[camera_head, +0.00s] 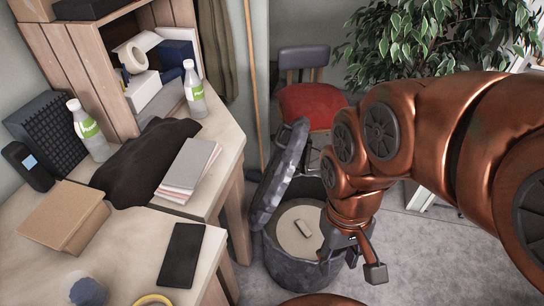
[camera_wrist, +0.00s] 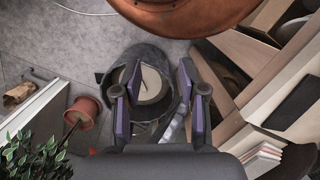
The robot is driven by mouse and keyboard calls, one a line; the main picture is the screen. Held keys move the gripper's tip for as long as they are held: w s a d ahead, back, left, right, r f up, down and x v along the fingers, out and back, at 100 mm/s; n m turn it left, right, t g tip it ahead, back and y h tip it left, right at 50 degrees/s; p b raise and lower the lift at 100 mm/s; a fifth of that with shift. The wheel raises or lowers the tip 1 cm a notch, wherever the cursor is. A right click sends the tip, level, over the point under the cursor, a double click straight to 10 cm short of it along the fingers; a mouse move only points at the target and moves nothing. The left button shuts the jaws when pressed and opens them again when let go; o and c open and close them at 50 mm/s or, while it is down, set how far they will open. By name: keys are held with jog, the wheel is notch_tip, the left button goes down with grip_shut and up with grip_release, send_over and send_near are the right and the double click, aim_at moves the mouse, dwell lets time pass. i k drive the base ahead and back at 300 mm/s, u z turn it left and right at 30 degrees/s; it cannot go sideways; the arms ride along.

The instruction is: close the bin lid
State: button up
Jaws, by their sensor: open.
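The dark grey bin (camera_head: 292,270) stands on the floor right of the desk, its top open. Its lid (camera_head: 280,175) is raised, standing steeply tilted at the bin's left side. A pale round surface with a small beige block shows inside the bin. My gripper (camera_head: 362,264) is at the bin's right side in the head view, apart from the lid. In the wrist view my gripper (camera_wrist: 159,68) is open and empty, its purple-padded fingers spread over the bin (camera_wrist: 152,54). In that view the lid is largely hidden behind my fingers and palm.
The desk (camera_head: 135,240) at left holds a phone, notebooks, bottles and a dark cloth, and its edge is close to the lid. A red-seated chair (camera_head: 308,103) stands behind the bin. A leafy plant (camera_head: 440,35) is at the back right. Grey floor (camera_head: 420,255) is clear at right.

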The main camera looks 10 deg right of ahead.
aim_at(280, 171)
jog(key=i, duration=0.3)
jog(key=u, duration=2.05)
jog(key=k, duration=0.6)
jog(key=z, duration=0.55)
jog(key=i, duration=0.4)
jog(key=z, duration=0.05)
